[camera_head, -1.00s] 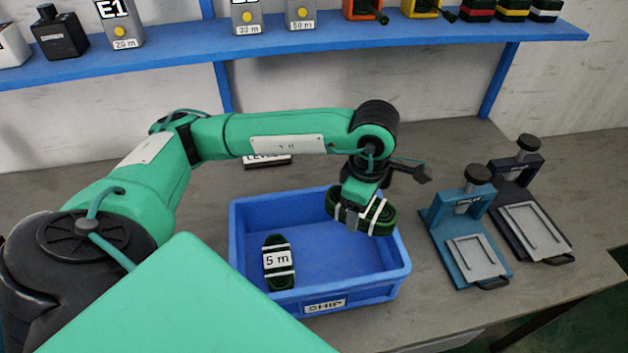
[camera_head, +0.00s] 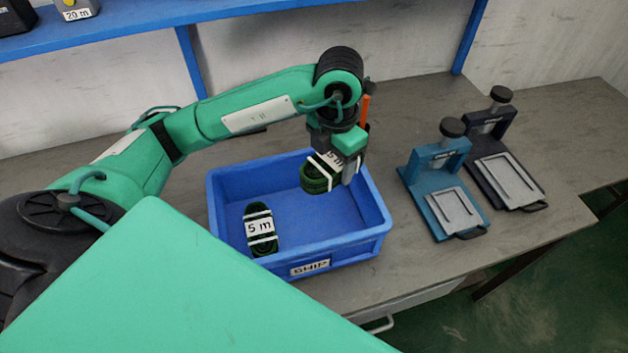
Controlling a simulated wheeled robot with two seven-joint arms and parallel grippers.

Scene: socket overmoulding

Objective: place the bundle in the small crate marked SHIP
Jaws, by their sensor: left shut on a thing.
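My left gripper (camera_head: 340,158) is shut on a dark green cable bundle (camera_head: 318,178) with white bands and a partly hidden white label. It holds the bundle over the back right part of the blue crate (camera_head: 222,222) marked SHIP (camera_head: 310,267). I cannot tell whether the bundle touches the crate's floor or wall. Another green bundle (camera_head: 261,230), labelled 5 m, lies inside the crate at the left. My right gripper is not in view.
A teal press (camera_head: 440,185) and a black press (camera_head: 505,165) stand on the bench right of the crate. A blue shelf (camera_head: 130,27) runs above the bench.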

